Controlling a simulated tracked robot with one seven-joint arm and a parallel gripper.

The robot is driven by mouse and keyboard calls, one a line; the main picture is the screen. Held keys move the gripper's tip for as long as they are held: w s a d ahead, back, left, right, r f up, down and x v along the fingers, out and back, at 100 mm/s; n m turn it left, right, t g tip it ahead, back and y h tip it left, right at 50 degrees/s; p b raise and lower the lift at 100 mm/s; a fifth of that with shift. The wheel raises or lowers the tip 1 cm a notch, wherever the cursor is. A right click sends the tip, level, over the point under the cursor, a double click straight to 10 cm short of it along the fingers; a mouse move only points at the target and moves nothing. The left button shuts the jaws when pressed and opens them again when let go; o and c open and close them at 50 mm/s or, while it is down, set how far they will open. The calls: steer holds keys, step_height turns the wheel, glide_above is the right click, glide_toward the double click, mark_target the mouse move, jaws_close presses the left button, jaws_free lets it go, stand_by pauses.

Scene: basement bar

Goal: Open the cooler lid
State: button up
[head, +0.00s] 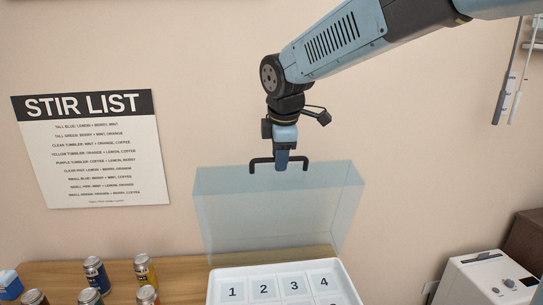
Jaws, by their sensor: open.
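The cooler lid (240,215) is a clear, pale blue shell. It stands upright behind a white cooler base (216,292), whose top shows numbered white panels. My gripper (279,170) points down at the middle of the lid's upper edge, with its black fingers spread wide and nothing seen between them. I cannot tell whether the fingers touch the lid or hover just in front of or above it. The front of the cooler base is cut off by the bottom of the picture.
Several cans, including a blue one (96,274) and a yellow one (145,270), stand on the wooden counter (185,284) at left. A STIR LIST sign (92,150) hangs on the wall. A white appliance (488,280) stands at lower right. The wall between is bare.

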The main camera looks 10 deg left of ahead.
steer(key=v, duration=1.3)
steer(key=shift+r, duration=0.3)
steer(key=shift+s+d, duration=0.1)
